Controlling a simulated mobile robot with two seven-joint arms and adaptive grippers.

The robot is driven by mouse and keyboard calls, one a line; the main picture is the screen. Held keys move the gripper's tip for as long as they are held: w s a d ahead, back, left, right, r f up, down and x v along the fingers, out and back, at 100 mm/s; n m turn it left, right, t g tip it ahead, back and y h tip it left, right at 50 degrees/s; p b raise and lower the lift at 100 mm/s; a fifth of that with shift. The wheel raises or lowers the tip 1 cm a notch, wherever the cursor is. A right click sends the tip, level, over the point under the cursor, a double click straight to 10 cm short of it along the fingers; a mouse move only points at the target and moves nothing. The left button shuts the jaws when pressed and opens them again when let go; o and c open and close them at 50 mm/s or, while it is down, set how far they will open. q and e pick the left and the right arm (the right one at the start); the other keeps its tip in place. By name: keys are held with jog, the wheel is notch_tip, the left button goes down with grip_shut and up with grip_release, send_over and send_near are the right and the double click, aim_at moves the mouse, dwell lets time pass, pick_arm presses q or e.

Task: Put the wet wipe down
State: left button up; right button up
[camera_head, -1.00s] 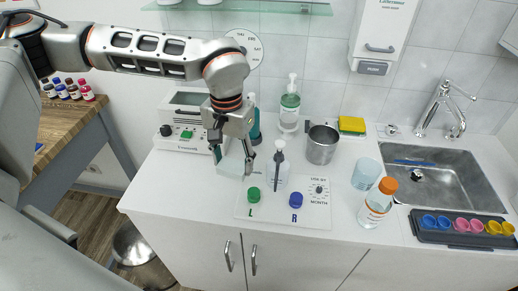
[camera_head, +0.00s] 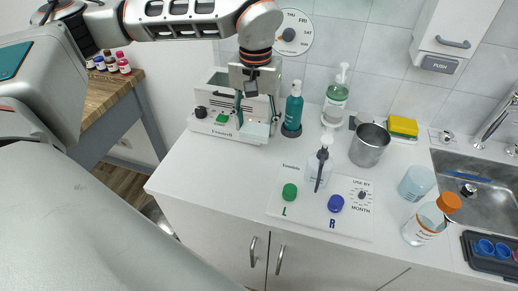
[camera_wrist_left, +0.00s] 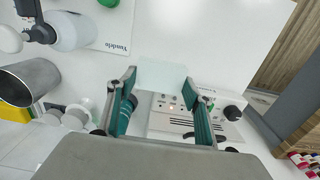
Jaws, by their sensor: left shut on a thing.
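The wet wipe (camera_head: 256,131) is a pale, thin, flat piece. My left gripper (camera_head: 257,118) is shut on it, in front of the white machine with a green button (camera_head: 212,126). In the left wrist view the wipe (camera_wrist_left: 161,72) spans the two teal-lined fingertips (camera_wrist_left: 160,82) and looks pale against the white counter. I cannot tell whether the wipe touches the counter (camera_head: 215,170). My right gripper is not in view.
A teal bottle (camera_head: 293,110) stands close right of the gripper. A board (camera_head: 350,222) with green and blue knobs bears a pump bottle (camera_head: 319,170). A metal cup (camera_head: 369,147), blue cup (camera_head: 416,184) and orange-capped bottle (camera_head: 428,222) stand further right. The counter's front left is clear.

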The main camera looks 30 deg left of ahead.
aim_at(257, 158)
pick_arm(q)
notch_tip(257, 158, down, 9)
dwell(0.5)
jog(key=shift+f, duration=0.15)
jog(key=o, duration=0.7)
